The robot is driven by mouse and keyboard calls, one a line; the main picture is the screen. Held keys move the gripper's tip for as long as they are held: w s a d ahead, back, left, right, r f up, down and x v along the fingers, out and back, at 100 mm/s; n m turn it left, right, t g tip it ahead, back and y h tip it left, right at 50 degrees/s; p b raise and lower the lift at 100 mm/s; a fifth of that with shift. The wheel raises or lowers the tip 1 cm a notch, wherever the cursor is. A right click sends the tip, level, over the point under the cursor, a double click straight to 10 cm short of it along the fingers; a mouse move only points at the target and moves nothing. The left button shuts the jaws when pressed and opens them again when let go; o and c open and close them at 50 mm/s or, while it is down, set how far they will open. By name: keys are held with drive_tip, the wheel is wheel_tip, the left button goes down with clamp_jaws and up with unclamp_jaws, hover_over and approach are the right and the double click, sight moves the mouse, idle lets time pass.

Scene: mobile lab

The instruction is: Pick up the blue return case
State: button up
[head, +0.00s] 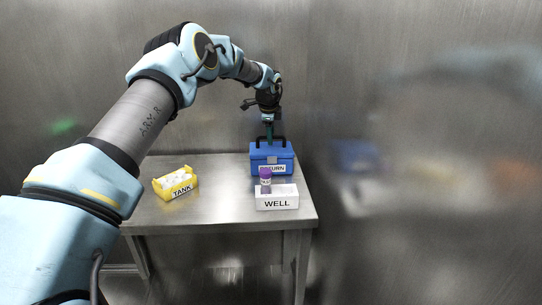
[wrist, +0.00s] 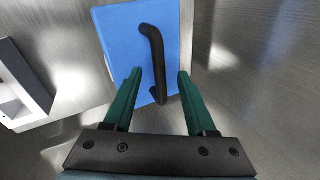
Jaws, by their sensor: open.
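The blue return case (head: 272,163) stands at the back right of the metal table, with a RETURN label on its front and a black handle on top. My gripper (head: 268,131) is directly above the case, pointing down. In the wrist view, the case's blue lid (wrist: 122,40) fills the upper middle. Its black handle (wrist: 153,60) runs lengthwise, and its near end lies between my gripper's (wrist: 160,78) two green fingers. The fingers are apart, one on each side of the handle. I cannot tell whether either finger touches it.
A white WELL block (head: 277,203) holding a purple-capped tube (head: 265,176) stands just in front of the case. A yellow TANK tray (head: 175,184) with white contents is at the left. The table (head: 222,195) is bare between them. Metal walls rise behind and to the right.

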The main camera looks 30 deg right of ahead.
drive_tip(key=shift+x, duration=1.1)
clamp_jaws()
drive_tip(key=shift+r, duration=0.1)
idle(0.5)
